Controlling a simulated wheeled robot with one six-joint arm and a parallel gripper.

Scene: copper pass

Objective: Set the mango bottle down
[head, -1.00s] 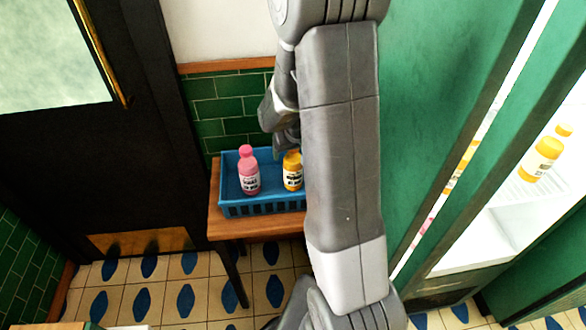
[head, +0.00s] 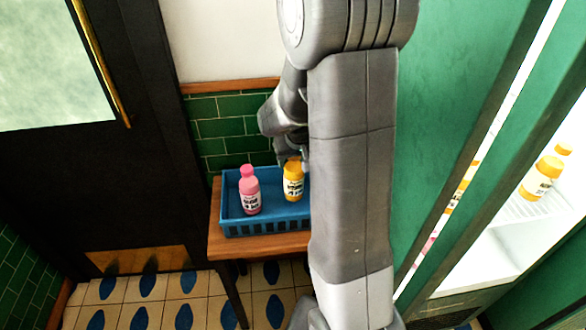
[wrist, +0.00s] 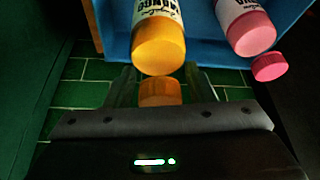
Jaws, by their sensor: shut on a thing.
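The mango bottle (head: 293,183) is orange-yellow with a white label and stands upright within the outline of the blue crate (head: 268,230), right of the pink bottle (head: 249,192). In the wrist view the mango bottle (wrist: 158,45) points its orange cap toward my gripper (wrist: 160,90). My gripper is shut on that cap, one finger on each side. In the head view my gripper (head: 292,157) is at the bottle's top, partly hidden by my arm. I cannot tell whether the bottle's base touches the crate floor.
The crate stands on a wooden table (head: 258,247) against the green tiled wall (head: 225,125). The pink bottle is beside the mango bottle with a gap between them. An open fridge (head: 480,235) on the right holds more orange bottles (head: 541,178). My arm hides the crate's right end.

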